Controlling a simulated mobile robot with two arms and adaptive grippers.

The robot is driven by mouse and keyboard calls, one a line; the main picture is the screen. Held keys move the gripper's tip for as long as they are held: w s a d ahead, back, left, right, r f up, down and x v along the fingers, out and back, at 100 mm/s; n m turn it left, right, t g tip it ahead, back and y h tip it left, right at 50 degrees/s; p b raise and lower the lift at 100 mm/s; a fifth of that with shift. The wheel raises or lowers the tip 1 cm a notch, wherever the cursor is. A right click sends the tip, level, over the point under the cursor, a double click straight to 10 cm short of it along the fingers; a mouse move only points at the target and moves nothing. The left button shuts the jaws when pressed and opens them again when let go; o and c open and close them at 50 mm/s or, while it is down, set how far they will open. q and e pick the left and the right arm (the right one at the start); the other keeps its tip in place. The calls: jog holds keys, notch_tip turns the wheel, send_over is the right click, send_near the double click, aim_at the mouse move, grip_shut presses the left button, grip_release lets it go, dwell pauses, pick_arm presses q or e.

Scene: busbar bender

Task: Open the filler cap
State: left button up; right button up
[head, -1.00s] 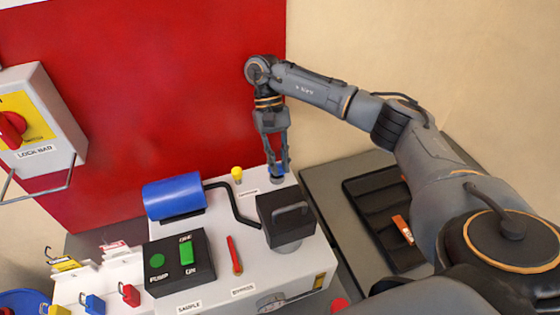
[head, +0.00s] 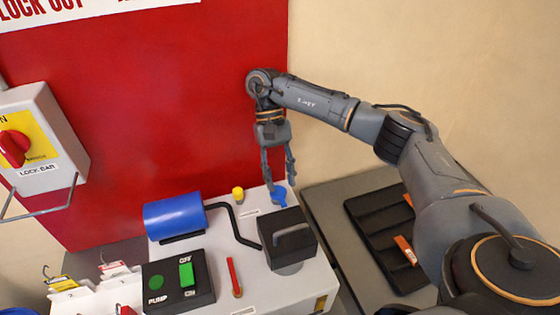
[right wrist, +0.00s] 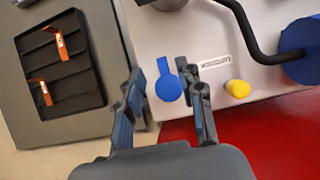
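The filler cap is a blue round piece with a narrow tab, on the white machine's top near its back edge (head: 278,197). In the right wrist view the blue cap (right wrist: 168,88) lies between and beyond my fingertips, its tab pointing up. I cannot tell whether it is closed or lifted. My right gripper (head: 283,185) points down just above the cap, fingers spread, with nothing held between them; its open fingers also show in the right wrist view (right wrist: 160,73). My left gripper is not in view.
A black handled block (head: 287,236), a black pipe (head: 238,222) and a blue cylinder (head: 174,218) stand close by on the machine. A small yellow knob (head: 238,193) is left of the cap. A black tray (head: 375,230) lies right. The red panel (head: 150,110) rises behind.

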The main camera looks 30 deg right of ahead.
aim_at(280, 195)
notch_tip(280, 195, up, 8)
dwell(0.4)
dwell(0.4)
